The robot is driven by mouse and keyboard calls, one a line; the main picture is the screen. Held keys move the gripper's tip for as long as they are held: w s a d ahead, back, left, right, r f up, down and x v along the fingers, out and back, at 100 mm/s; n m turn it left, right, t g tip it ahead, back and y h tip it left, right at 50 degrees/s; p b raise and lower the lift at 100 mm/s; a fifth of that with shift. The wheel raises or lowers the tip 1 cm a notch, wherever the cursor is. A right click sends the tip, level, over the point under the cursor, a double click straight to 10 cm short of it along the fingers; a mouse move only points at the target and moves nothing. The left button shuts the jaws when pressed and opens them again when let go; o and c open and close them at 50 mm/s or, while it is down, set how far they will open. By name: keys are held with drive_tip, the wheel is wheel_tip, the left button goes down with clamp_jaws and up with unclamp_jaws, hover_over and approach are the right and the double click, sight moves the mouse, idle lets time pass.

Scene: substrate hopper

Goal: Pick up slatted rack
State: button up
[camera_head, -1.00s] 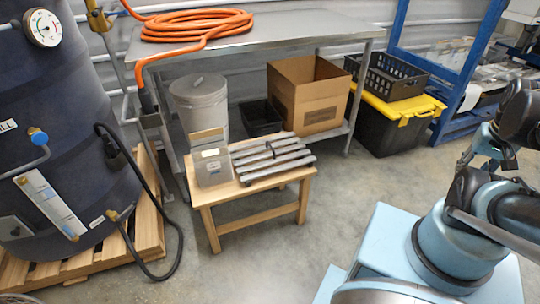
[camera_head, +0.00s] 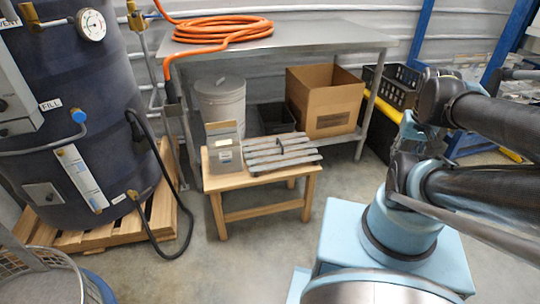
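The slatted rack (camera_head: 282,153) is a set of grey parallel bars with a small raised piece on top. It lies flat on the right part of a low wooden table (camera_head: 230,183). A grey box-like holder (camera_head: 225,154) stands beside it at the left of the tabletop. My arm comes in from the right side of the view, well apart from the rack. My gripper cannot be made out, so whether it is open or shut does not show.
A steel bench (camera_head: 300,38) with a coiled orange hose (camera_head: 222,35) stands behind. Under it are a lidded grey bin (camera_head: 221,104) and a cardboard box (camera_head: 318,103). A dark tank (camera_head: 70,110) stands on a pallet (camera_head: 160,222) at left. Floor in front is open.

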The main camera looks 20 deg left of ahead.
drive_tip(key=shift+o, duration=0.3)
drive_tip(key=shift+a, duration=0.1)
drive_tip(key=o, duration=0.9)
drive_tip(key=shift+s+a+r, duration=0.15)
drive_tip(key=shift+s+r, duration=0.15)
drive_tip(key=shift+r, duration=0.15)
drive_tip(key=shift+c, duration=0.2)
drive_tip(key=o, duration=0.7)
drive_tip(key=shift+w+a+r+m, duration=0.15)
drive_tip(key=shift+w+a+r, duration=0.2)
drive_tip(key=shift+w, duration=0.25)
drive_tip(key=shift+w+a+r+m, duration=0.2)
drive_tip(key=shift+w+r, duration=0.2)
drive_tip(key=shift+w, duration=0.15)
drive_tip(key=w+a+r+m+g+y, duration=0.1)
drive_tip(key=w+a+r+m, duration=0.15)
drive_tip(key=w+a, duration=0.55)
drive_tip(key=w+a+r+m+g+y, duration=0.1)
drive_tip(key=w+a+r+m+y, duration=0.15)
drive_tip(key=w+a, duration=0.6)
drive_tip(key=m+g, duration=0.3)
drive_tip(key=m, duration=0.3)
hover_over(278, 149)
drive_tip(key=w+d, duration=0.4)
drive_tip(key=d, duration=0.3)
wheel_tip(278, 149, down, 18)
drive_tip(key=shift+y, duration=0.25)
drive_tip(key=x, duration=1.7)
drive_tip(key=shift+w+d, duration=0.1)
drive_tip(key=shift+w, duration=0.15)
